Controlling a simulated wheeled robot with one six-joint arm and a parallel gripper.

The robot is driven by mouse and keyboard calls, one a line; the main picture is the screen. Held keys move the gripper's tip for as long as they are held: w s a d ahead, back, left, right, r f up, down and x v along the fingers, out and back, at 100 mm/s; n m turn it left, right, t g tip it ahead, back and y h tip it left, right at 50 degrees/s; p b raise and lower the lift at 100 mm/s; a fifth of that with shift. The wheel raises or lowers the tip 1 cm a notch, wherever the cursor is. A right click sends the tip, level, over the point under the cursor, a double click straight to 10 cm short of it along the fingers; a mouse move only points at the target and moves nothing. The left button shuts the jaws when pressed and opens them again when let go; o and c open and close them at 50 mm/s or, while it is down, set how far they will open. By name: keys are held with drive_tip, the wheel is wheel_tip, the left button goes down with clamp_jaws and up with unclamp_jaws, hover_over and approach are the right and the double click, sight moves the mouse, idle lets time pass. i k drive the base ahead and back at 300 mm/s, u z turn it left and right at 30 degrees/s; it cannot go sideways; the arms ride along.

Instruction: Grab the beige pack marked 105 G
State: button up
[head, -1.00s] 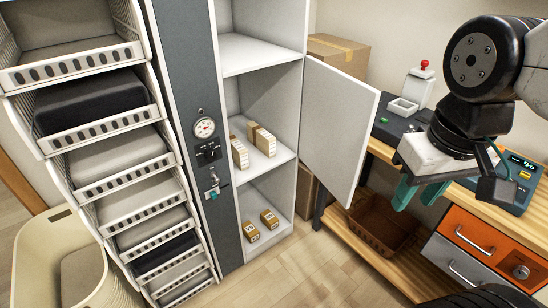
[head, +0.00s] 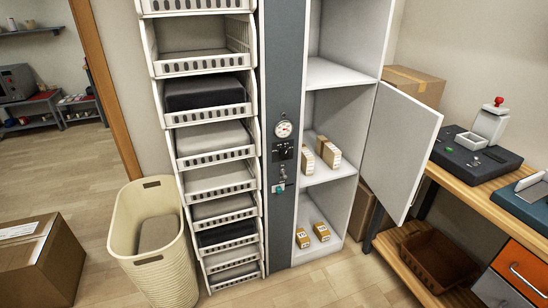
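Several small packs stand in the open white cabinet. On its middle shelf are two beige packs side by side, a left one (head: 308,158) and a right one (head: 327,150). On the lowest shelf are two more yellowish-brown packs, a left one (head: 303,238) and a right one (head: 321,231), with pale labels on their front ends. The marks are too small to read surely, so I cannot tell which pack is marked 105 G. My gripper is not in the current view.
The cabinet door (head: 401,150) stands open to the right, beside the wooden bench (head: 480,192). A grey panel with a gauge (head: 284,129) and white baskets (head: 212,183) are left of the shelves. A cream bin (head: 150,225) and a cardboard box (head: 40,258) stand on the floor.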

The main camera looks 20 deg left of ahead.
sight(307, 163)
drive_tip(key=u, duration=0.8)
drive_tip(key=i, duration=1.25)
drive_tip(key=z, duration=0.6)
drive_tip(key=i, duration=0.5)
drive_tip(key=z, duration=0.5)
